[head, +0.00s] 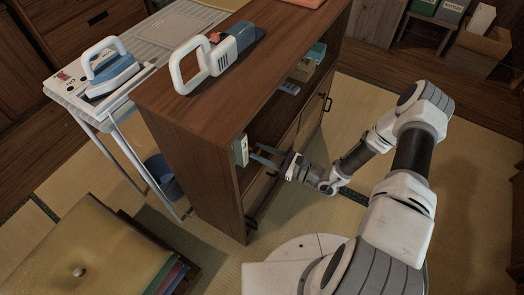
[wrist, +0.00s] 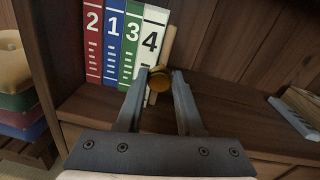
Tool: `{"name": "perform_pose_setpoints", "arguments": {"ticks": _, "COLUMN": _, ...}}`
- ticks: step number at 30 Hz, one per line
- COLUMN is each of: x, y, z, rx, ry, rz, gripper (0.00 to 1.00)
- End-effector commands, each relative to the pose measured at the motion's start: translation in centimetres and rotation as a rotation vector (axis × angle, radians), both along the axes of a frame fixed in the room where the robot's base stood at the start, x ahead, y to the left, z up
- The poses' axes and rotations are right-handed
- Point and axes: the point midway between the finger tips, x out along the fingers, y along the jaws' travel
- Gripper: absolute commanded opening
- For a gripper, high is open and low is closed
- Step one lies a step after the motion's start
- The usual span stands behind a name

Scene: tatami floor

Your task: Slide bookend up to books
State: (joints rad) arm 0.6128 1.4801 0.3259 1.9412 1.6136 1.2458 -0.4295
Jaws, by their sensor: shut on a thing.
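Four upright books, numbered 2 (wrist: 92,40), 1 (wrist: 111,40), 3 (wrist: 131,45) and 4 (wrist: 150,42), stand in a row against the left wall of the shelf. A pale wooden bookend (wrist: 168,45) with a round amber knob (wrist: 159,83) is just right of book 4; whether they touch I cannot tell. My gripper (wrist: 163,77) is around the knob, and its fingers hide part of it. In the head view my gripper (head: 254,153) reaches into the shelf, beside the pale end book (head: 241,150); the bookend is not clear there.
The shelf board (wrist: 235,115) is bare right of my gripper, up to a grey and tan object (wrist: 297,110) at the right. The cabinet (head: 195,155) has its left wall close to the books.

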Motion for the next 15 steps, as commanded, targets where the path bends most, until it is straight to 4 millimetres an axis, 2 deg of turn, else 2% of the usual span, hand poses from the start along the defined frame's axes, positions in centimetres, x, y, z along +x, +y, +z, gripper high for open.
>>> {"name": "perform_pose_setpoints", "arguments": {"ticks": 2, "x": -0.08, "y": -0.03, "z": -0.10, "rx": -0.001, "ry": 0.003, "rz": 0.001, "gripper": 0.00}}
{"name": "perform_pose_setpoints", "arguments": {"ticks": 3, "x": -0.07, "y": -0.04, "z": -0.10, "rx": -0.001, "ry": 0.002, "rz": 0.001, "gripper": 0.44}}
{"name": "perform_pose_setpoints", "arguments": {"ticks": 7, "x": -0.03, "y": -0.04, "z": -0.06, "rx": 0.000, "ry": 0.001, "rz": 0.000, "gripper": 0.66}}
{"name": "perform_pose_setpoints", "arguments": {"ticks": 15, "x": 0.03, "y": -0.04, "z": -0.02, "rx": -0.001, "ry": 0.001, "rz": 0.000, "gripper": 0.66}}
